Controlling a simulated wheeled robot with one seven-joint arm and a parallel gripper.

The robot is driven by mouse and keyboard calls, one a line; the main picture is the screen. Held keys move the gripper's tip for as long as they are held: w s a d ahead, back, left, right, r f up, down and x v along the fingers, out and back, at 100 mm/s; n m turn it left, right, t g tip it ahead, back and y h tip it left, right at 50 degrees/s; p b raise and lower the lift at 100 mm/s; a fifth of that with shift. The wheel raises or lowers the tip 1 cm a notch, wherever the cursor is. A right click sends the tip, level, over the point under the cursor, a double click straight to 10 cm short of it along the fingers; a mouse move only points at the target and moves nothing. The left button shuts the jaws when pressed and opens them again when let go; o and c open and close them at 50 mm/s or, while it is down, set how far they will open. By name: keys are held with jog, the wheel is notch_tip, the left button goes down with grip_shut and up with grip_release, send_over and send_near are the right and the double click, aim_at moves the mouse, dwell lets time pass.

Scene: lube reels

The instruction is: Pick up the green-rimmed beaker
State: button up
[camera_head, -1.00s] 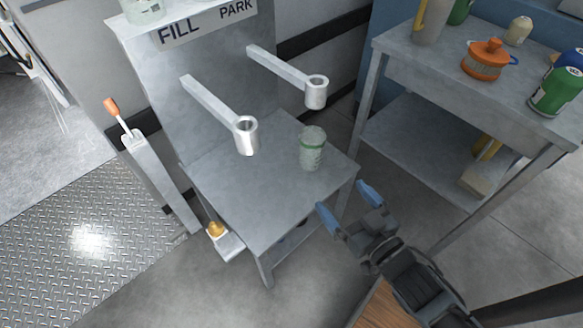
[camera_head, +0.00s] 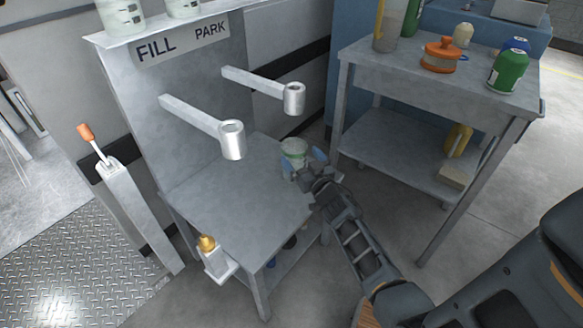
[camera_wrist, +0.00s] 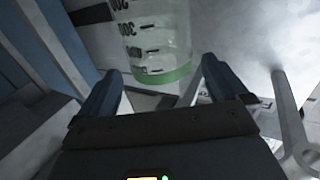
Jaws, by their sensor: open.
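The green-rimmed beaker (camera_head: 294,147) stands on the low grey metal table (camera_head: 232,205), near its far right corner. My gripper (camera_head: 304,162) is open, with its blue fingertips just in front of the beaker and partly hiding its lower part. In the wrist view the clear beaker (camera_wrist: 155,35) with dark graduation marks fills the top middle, its green rim facing my gripper (camera_wrist: 162,72). The rim lies in the gap between the two fingers, with space on both sides. I cannot tell whether any finger touches it.
Two metal arms with ring ends, FILL (camera_head: 232,140) and PARK (camera_head: 294,98), stick out above the table. A grey workbench (camera_head: 425,82) stands at the right with an orange pot (camera_head: 440,56) and a green can (camera_head: 508,72). An orange-handled lever (camera_head: 86,133) stands at the left.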

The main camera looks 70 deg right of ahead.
aim_at(289, 140)
jog(key=shift+r+b+x, duration=0.1)
jog(key=shift+b+x, duration=0.25)
jog(key=shift+x, duration=1.05)
jog(key=shift+r+b+x, duration=0.15)
jog(key=shift+b+x, duration=0.2)
jog(key=shift+x, duration=1)
jog(key=shift+c, duration=0.5)
jog(key=c, duration=1.1)
jog(key=shift+r, duration=0.1)
